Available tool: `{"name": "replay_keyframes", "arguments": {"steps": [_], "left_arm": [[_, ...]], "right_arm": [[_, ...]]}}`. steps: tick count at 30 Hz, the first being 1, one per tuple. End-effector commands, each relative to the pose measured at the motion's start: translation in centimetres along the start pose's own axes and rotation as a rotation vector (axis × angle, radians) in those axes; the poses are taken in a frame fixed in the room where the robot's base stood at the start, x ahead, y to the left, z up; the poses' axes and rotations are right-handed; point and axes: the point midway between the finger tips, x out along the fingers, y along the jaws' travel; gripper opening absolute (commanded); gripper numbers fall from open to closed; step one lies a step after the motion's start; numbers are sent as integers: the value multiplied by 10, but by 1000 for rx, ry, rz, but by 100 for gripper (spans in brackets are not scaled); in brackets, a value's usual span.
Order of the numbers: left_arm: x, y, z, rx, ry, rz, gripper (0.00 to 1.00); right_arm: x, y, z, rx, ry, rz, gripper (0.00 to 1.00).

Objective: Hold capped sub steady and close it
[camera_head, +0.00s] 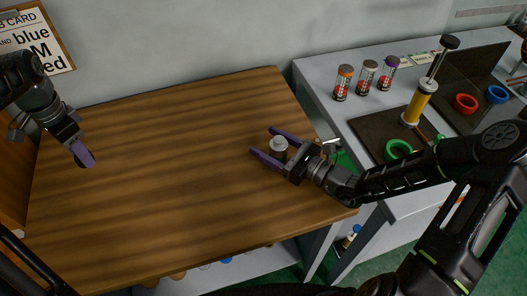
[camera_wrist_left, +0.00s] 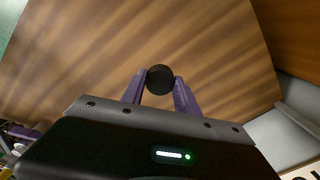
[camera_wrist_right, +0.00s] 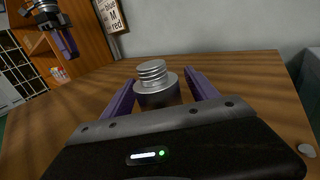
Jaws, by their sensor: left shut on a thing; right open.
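The sub (camera_head: 279,146) stands upright on the wooden table, a dark cylinder with a silver threaded top. The threads show bare in the right wrist view (camera_wrist_right: 154,75). My right gripper (camera_head: 263,141) is open, with its purple fingers on both sides of the sub; contact cannot be told. My left gripper (camera_head: 87,160) is shut on a dark round cap-like piece (camera_wrist_left: 160,79), held between its fingertips over the table's left part. That piece is hidden by the fingers in the head view.
The wooden table (camera_head: 165,195) is clear between the grippers. A small grey disc (camera_wrist_right: 306,149) lies at the right in the right wrist view. The side bench has several capped jars (camera_head: 343,83), a yellow pump-like tool (camera_head: 415,105), and green (camera_head: 398,149), red (camera_head: 466,103) and blue rings (camera_head: 497,94).

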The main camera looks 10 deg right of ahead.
Motion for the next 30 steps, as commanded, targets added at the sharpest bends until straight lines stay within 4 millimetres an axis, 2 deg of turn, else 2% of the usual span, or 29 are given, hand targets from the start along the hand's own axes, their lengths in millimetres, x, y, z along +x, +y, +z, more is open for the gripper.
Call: {"name": "replay_keyframes", "arguments": {"steps": [7, 30], "left_arm": [[0, 0, 0, 0, 0, 0, 0], [0, 0, 0, 0, 0, 0, 0]], "right_arm": [[0, 0, 0, 0, 0, 0, 66], [0, 0, 0, 0, 0, 0, 3]]}}
